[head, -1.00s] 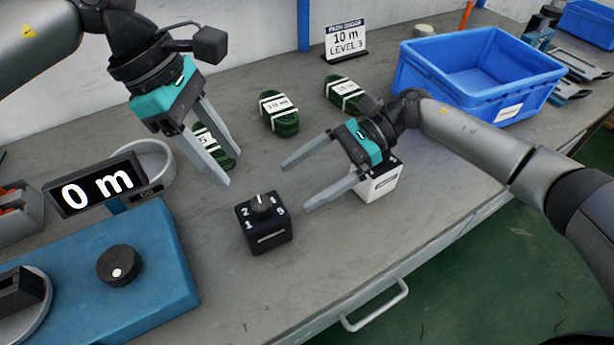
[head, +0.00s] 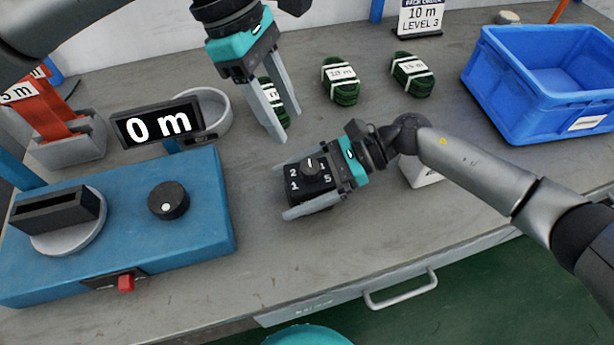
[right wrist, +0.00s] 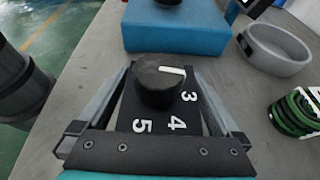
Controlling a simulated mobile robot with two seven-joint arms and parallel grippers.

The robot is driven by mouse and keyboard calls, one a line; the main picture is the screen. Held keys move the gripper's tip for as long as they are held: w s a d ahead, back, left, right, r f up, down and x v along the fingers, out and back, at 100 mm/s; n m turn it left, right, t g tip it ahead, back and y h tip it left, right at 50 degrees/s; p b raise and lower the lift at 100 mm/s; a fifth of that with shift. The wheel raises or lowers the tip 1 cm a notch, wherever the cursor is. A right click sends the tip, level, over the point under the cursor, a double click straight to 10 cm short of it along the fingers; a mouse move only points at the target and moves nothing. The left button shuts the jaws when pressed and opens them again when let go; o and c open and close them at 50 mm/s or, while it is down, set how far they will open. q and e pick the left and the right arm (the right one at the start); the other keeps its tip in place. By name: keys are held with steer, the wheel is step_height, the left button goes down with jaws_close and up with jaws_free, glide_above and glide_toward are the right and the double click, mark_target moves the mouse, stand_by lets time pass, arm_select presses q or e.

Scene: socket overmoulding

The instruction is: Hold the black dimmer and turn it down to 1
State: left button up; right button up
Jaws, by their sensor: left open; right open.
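The black dimmer (head: 312,192) is a small dark box with a round knob and white numbers on top, standing on the table. My right gripper (head: 284,190) is open, with one finger on each side of the dimmer; I cannot tell whether they touch it. In the right wrist view, the dimmer's knob (right wrist: 158,85) has a white mark pointing right, near the 3; 4 and 5 are also readable. My left gripper (head: 286,132) is open and empty, fingers pointing down, above and behind the dimmer, apart from it.
A blue machine (head: 215,235) with a knob and red switch stands left, beside a display (head: 157,123) reading 0 m. Green cable bundles (head: 340,82) lie behind. A blue crate (head: 485,85) is at right. A white box (head: 422,176) is partly hidden by my right arm.

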mark_target(310, 167)
steer(key=c, duration=1.2)
arm_select(q)
steer(key=shift+o, duration=0.4)
arm_select(e)
steer(key=shift+c, duration=0.3)
arm_select(q)
steer(key=d+f+m, duration=0.1)
steer(key=f+m, duration=0.1)
steer(key=f, duration=0.1)
steer(key=d+f+m+g+y, duration=0.1)
steer(key=f+m, duration=0.2)
steer(key=d+f+m+g, duration=0.1)
steer(key=f+m, duration=0.1)
steer(key=f, duration=0.1)
steer(key=shift+s+d+m, duration=0.3)
steer(key=shift+s, duration=0.1)
steer(key=shift+c, duration=0.3)
jaws_close()
